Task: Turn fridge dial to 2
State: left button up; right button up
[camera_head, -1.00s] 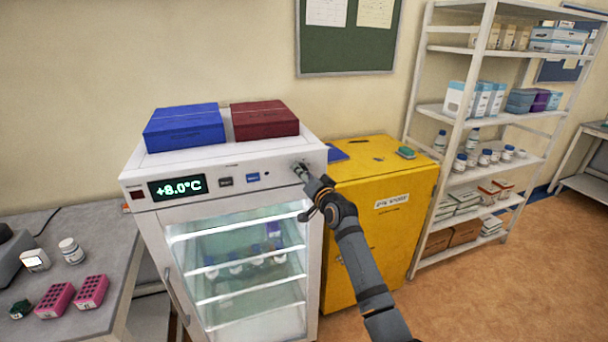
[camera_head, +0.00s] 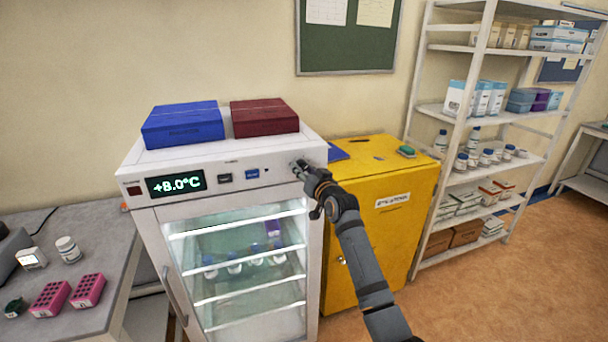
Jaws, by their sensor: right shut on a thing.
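The white fridge (camera_head: 150,225) stands in the middle with its glass door closed and vials on the shelves inside. Its display (camera_head: 176,184) reads +8.0°C. The dial is at the right end of the front panel, mostly hidden by my right gripper (camera_head: 299,168). The right gripper is at the panel, shut on the dial. The number the dial points to cannot be made out. My left gripper is not in view.
A blue box (camera_head: 183,124) and a dark red box (camera_head: 264,117) lie on the fridge top. A yellow cabinet (camera_head: 395,240) stands close on the right, with a white shelf rack (camera_head: 456,110) beyond. A grey bench (camera_head: 98,235) with pink racks (camera_head: 88,290) is at left.

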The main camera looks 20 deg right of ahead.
jog(key=n+b, duration=0.1)
jog(key=n, duration=0.5)
jog(key=n+h, duration=0.1)
jog(key=n, duration=0.5)
jog(key=shift+r+g, duration=0.1)
jog(key=shift+g, duration=0.2)
jog(key=n, duration=0.3)
jog(key=shift+h, duration=0.4)
jog(key=n, duration=0.2)
jog(key=shift+n, duration=0.4)
jog(key=n+p, duration=0.2)
jog(key=n, duration=0.3)
jog(key=shift+h, duration=0.3)
jog(key=shift+n, duration=0.4)
jog(key=o, duration=1.1)
jog(key=shift+a, duration=0.1)
